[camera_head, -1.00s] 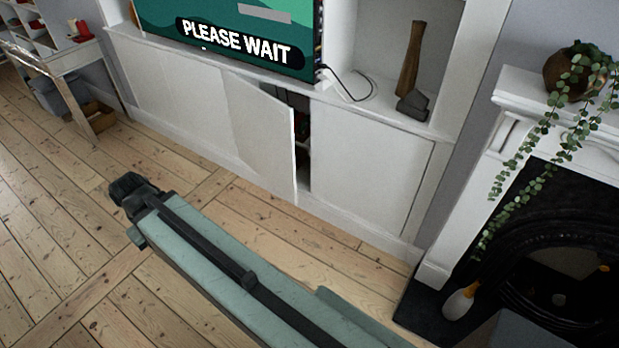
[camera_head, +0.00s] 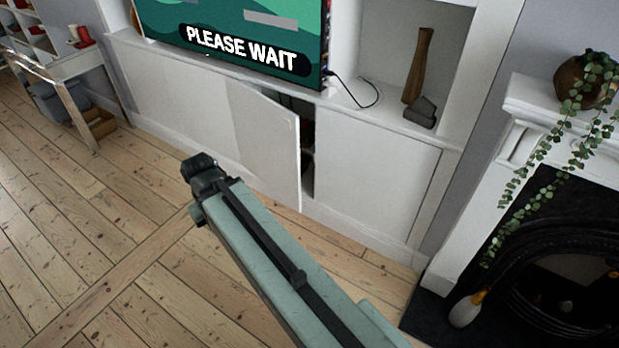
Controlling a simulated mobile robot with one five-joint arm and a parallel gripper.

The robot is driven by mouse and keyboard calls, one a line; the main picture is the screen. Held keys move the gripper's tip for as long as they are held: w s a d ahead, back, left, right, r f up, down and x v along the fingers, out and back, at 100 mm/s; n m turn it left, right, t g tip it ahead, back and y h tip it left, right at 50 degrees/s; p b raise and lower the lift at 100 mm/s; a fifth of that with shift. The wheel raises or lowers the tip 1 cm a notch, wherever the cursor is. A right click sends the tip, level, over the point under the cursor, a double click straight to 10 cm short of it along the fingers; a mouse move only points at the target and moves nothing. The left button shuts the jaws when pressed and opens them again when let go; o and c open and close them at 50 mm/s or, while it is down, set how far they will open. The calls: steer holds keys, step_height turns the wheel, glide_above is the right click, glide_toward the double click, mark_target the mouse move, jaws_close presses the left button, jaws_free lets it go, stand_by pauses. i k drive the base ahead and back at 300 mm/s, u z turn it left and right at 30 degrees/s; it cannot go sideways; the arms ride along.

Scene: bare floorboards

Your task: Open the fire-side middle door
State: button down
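The white middle cabinet door (camera_head: 266,142) is ajar. Its left side meets the cabinet front, and its right edge stands out into the room. A narrow dark gap (camera_head: 308,160) shows between that edge and the closed door (camera_head: 375,180) on the fire side. My green arm reaches up from the bottom right to a dark end (camera_head: 204,173), which shows in front of the cabinet, left of the ajar door's free edge. It appears apart from the door. Its fingers cannot be made out, so I cannot tell whether my gripper is open or shut.
The fireplace (camera_head: 470,240) is at the right, and a white desk (camera_head: 65,68) at the far left. The floorboards (camera_head: 90,220) at left are clear.

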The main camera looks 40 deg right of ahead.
mark_target(270, 150)
steer(key=i, duration=1.1)
steer(key=u, duration=0.5)
steer(key=k, duration=0.75)
steer(key=z, duration=0.25)
steer(key=i, duration=0.2)
steer(key=z, duration=0.1)
